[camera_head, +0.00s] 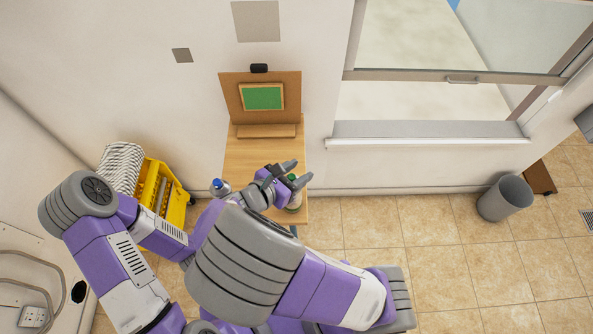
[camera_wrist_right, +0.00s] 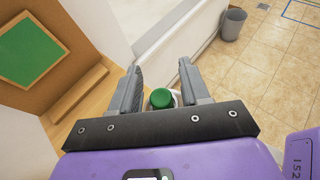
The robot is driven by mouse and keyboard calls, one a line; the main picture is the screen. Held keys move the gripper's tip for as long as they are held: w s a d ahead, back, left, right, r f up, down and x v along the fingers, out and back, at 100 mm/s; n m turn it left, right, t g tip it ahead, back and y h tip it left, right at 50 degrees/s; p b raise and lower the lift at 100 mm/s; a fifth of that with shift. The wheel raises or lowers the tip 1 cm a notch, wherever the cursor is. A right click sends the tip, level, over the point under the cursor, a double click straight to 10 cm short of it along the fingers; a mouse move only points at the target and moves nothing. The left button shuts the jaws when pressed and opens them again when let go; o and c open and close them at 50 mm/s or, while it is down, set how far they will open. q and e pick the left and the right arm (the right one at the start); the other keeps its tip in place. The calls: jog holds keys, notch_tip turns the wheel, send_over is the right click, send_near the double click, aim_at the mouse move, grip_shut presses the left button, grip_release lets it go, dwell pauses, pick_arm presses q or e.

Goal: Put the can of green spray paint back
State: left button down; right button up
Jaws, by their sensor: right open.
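The can with the green cap (camera_head: 294,198) stands on the right part of the wooden table (camera_head: 240,158), partly hidden by my right gripper (camera_head: 300,171). In the right wrist view, its green cap (camera_wrist_right: 161,98) and a bit of pale body show between the fingers of my right gripper (camera_wrist_right: 160,68). The fingers are open, one on each side of the can, with gaps beside the cap. My left arm is at the left of the head view; its gripper does not show.
A blue-capped can (camera_head: 218,186) is at the table's left side. An upright board with a green panel (camera_head: 263,97) and a ledge (camera_head: 266,131) stands at the back. A yellow mop bucket (camera_head: 172,200) is left of the table. A grey bin (camera_head: 504,198) stands right, with clear floor between.

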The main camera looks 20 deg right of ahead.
jog(key=shift+r, duration=0.25)
jog(key=p+v, duration=0.3)
jog(key=v, duration=0.9)
jog(key=shift+f, duration=0.1)
